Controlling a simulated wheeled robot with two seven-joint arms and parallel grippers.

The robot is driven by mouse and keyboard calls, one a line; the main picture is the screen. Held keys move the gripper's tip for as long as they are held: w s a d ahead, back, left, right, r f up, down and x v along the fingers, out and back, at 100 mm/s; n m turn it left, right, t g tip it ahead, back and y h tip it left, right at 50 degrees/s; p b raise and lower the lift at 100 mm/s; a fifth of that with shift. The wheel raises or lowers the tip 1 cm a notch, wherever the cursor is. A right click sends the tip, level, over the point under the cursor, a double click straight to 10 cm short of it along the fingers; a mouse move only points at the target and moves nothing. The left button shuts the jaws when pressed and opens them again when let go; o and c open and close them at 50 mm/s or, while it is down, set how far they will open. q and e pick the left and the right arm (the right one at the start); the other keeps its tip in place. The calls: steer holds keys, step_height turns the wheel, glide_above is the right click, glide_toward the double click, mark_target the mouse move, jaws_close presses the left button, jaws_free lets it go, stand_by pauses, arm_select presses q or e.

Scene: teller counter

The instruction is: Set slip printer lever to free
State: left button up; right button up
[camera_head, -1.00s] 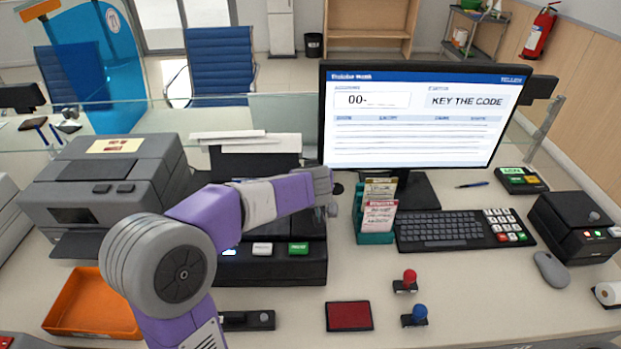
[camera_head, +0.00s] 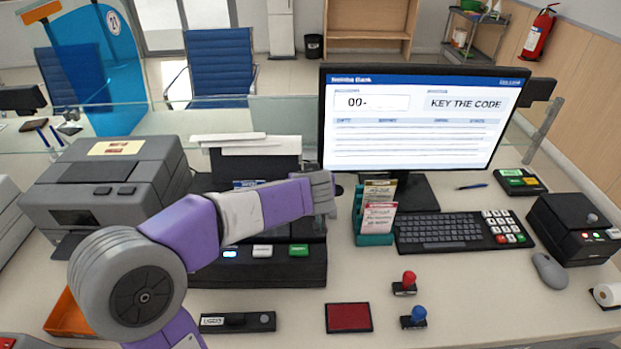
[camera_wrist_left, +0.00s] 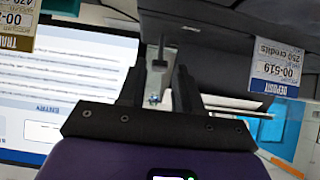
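The slip printer (camera_head: 275,270) is the black machine in the middle of the counter, with a lit blue button, a white button and a green button on its front. My left arm reaches across its top from the left. My left gripper (camera_head: 327,196) is at the printer's right side, partly hidden by my own wrist. In the left wrist view its two dark fingers (camera_wrist_left: 158,88) are apart. A small pale grey lever-like piece (camera_wrist_left: 158,75) shows between them, beside the dark printer body. I cannot tell whether they touch it, or the lever's setting. My right gripper is not in view.
A teal slip holder (camera_head: 374,238) stands close to the right of my gripper. The monitor (camera_head: 420,125) and keyboard (camera_head: 445,230) are beyond it. A red ink pad (camera_head: 348,317) and two stamps are in front. A grey printer (camera_head: 105,185) stands at left, an orange tray (camera_head: 68,318) before it.

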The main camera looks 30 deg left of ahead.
arm_select(q)
steer(key=shift+v, duration=1.55)
